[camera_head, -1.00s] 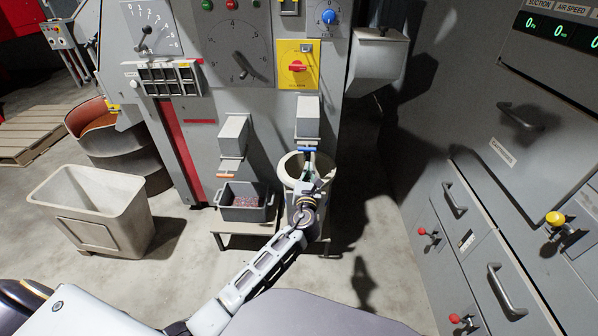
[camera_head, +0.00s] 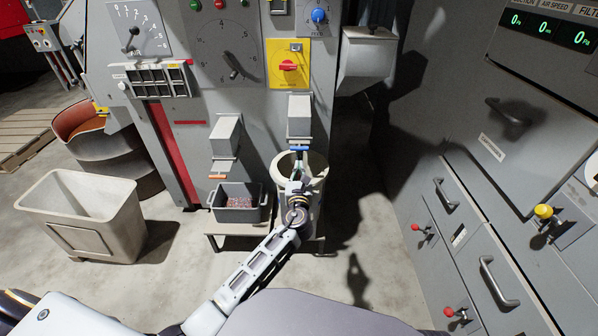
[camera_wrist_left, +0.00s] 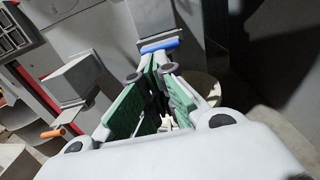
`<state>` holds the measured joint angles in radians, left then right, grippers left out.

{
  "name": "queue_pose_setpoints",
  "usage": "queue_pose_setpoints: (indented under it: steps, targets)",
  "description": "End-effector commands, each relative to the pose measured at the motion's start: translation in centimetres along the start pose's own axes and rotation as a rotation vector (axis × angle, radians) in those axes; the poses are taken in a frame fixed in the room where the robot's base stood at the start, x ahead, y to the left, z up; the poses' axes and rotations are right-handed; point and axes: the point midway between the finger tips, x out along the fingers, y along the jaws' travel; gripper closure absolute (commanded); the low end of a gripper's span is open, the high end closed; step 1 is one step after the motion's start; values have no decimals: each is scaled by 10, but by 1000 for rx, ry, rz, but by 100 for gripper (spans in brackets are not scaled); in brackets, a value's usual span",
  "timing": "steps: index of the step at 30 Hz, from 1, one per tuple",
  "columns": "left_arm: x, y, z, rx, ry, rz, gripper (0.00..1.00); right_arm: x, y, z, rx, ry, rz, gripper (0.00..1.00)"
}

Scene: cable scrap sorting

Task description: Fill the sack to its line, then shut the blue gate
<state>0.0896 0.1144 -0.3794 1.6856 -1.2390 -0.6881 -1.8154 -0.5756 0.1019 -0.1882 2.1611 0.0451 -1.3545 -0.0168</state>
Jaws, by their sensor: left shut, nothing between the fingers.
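The blue gate (camera_head: 299,148) is a small blue bar at the lower end of a grey chute (camera_head: 300,118); it also shows in the wrist view (camera_wrist_left: 158,46). Below it stands the pale sack (camera_head: 317,168), round-mouthed and upright. My left gripper (camera_head: 298,163) is over the sack's mouth, just below and in front of the blue gate. Its green-padded fingers (camera_wrist_left: 163,68) are shut with nothing held, tips close to the blue bar; contact cannot be told. The sack's contents and line are hidden by my gripper and arm. My right gripper is not in view.
Left of the sack, a grey bin (camera_head: 240,212) with reddish scrap sits under a second chute with an orange gate (camera_head: 217,177). A large cream tub (camera_head: 90,240) stands further left. Grey cabinets with handles (camera_head: 500,282) line the right. The floor between is clear.

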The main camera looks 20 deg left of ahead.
Motion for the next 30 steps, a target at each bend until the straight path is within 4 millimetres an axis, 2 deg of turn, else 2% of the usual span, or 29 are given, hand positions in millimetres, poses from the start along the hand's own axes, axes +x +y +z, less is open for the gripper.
queue_pose_setpoints:
  steps: [11,15,21,30]
  targets:
    - [28,0,-1,-1,-1,1,100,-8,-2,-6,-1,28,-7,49]
    - [44,0,-2,0,-1,1,100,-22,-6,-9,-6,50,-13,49]
    - [64,0,0,2,-1,0,100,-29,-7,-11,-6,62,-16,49]
    - [76,0,0,1,0,0,100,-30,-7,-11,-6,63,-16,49]
